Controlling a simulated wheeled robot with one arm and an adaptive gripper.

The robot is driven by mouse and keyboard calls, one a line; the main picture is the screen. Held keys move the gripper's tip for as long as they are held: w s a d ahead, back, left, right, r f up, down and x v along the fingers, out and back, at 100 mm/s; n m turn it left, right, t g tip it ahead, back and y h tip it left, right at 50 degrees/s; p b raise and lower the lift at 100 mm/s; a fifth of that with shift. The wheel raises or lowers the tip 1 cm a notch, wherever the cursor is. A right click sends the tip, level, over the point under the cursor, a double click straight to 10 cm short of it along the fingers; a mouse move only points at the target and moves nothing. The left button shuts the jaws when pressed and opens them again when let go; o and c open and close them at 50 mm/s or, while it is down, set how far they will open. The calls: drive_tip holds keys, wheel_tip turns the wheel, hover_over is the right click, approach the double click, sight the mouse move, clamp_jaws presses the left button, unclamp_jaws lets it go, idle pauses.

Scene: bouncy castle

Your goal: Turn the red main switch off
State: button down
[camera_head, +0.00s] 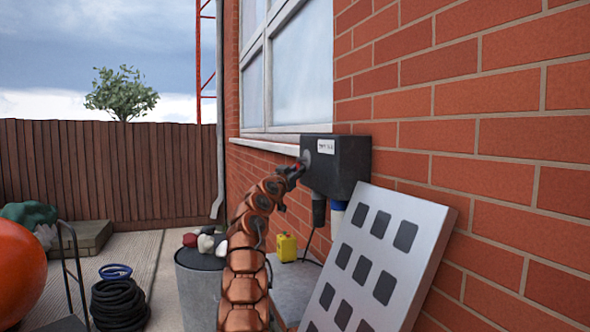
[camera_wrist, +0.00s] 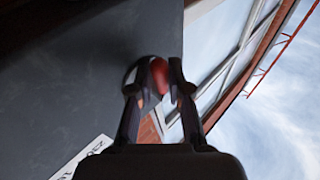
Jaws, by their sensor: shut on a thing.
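The red main switch (camera_wrist: 158,76) sits on a round plate on the face of a dark grey box (camera_head: 345,165) fixed to the brick wall. My gripper (camera_head: 293,170) is at the left face of this box. In the wrist view my gripper (camera_wrist: 160,82) has its two fingers on either side of the red switch and is shut on it. The fingers partly hide the switch, so its turned position cannot be told. A white label (camera_head: 326,146) is on the box front.
A tilted silver panel with dark squares (camera_head: 372,262) leans right below the box. Plugs and a cable hang under the box. A yellow container (camera_head: 286,247) and a grey bin (camera_head: 198,290) stand below. A black hose coil (camera_head: 119,303) lies at left. A window (camera_head: 290,75) is above.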

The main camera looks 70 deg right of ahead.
drive_tip(key=shift+d+f+p, duration=0.1)
drive_tip(key=shift+f+p, duration=0.05)
drive_tip(key=shift+p, duration=0.15)
drive_tip(key=shift+w, duration=0.15)
drive_tip(key=c, duration=1.4)
unclamp_jaws()
drive_tip(key=shift+a, duration=0.25)
drive_tip(key=shift+o, duration=0.2)
drive_tip(key=shift+a, duration=0.15)
drive_tip(key=v, duration=1.1)
drive_tip(key=shift+a+f, duration=0.25)
